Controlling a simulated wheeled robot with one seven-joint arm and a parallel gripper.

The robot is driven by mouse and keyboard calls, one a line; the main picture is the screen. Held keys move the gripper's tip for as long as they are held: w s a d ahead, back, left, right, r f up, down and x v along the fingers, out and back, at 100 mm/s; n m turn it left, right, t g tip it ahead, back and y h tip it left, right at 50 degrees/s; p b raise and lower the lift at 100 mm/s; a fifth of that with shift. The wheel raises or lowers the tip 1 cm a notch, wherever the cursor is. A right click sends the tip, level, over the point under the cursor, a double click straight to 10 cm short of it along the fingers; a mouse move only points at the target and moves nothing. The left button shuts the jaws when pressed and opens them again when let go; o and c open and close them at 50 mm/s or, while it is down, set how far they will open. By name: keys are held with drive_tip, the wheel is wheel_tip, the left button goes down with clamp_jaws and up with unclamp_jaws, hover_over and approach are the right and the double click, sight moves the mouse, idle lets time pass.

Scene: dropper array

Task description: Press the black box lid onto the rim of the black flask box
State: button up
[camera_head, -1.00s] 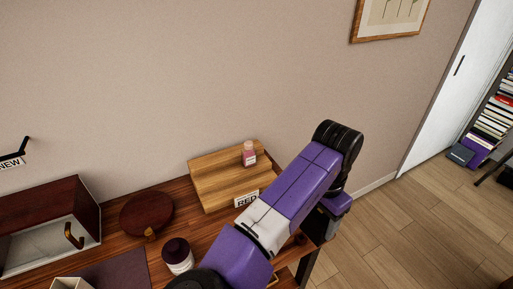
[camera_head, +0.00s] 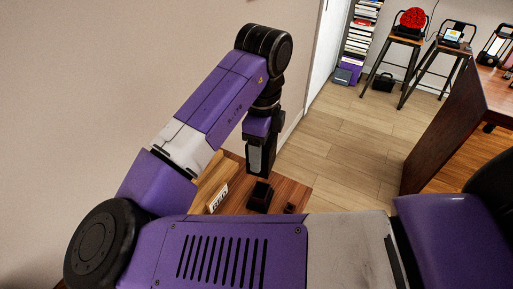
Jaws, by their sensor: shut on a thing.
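My gripper (camera_head: 258,170) points down at the right end of the wooden table, just above a small black box (camera_head: 260,198), which looks like the black flask box. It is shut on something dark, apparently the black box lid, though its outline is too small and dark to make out. I cannot tell whether the held thing touches the box rim. A smaller dark piece (camera_head: 290,208) sits to the right of the box.
A wooden board (camera_head: 207,182) with a lettered sign (camera_head: 218,199) stands left of the box. My own arm and body hide most of the table. Bare floor (camera_head: 335,135) lies beyond its right end. Stools (camera_head: 405,60) and a brown desk (camera_head: 450,125) are farther right.

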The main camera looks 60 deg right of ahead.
drive_tip(key=shift+f+b, duration=1.6)
drive_tip(key=shift+f, duration=0.55)
drive_tip(key=shift+f+b, duration=3.75)
drive_tip(key=shift+f, duration=1.15)
drive_tip(key=o, duration=1.6)
drive_tip(key=shift+c, duration=0.2)
drive_tip(key=shift+r, duration=0.1)
